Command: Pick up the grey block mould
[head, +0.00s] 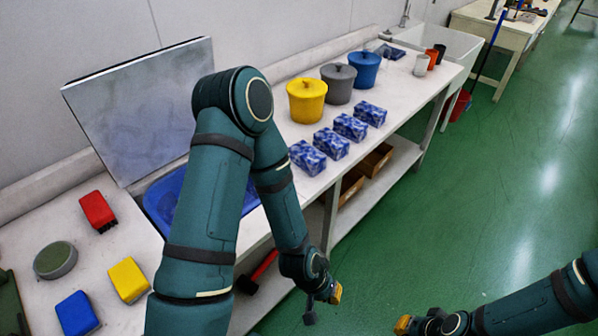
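I see no grey block mould that I can make out. A red block (97,211), a yellow block (128,279) and a blue block (76,313) lie on the bench top at the left; they may be moulds. My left arm crosses in front of the bench and hides part of its top. My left gripper (322,304) hangs beyond the bench's front edge, over the floor, apart from the blocks. My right gripper (404,325) is at the bottom edge, over the green floor and away from the bench. Neither gripper's opening shows clearly.
A round grey-green disc (55,260) lies left of the blocks. A grey board (145,105) leans behind a blue tray (160,205). Yellow (306,103), grey (338,86) and blue (365,72) lidded pots stand behind several blue-white boxes (331,144). The floor at right is clear.

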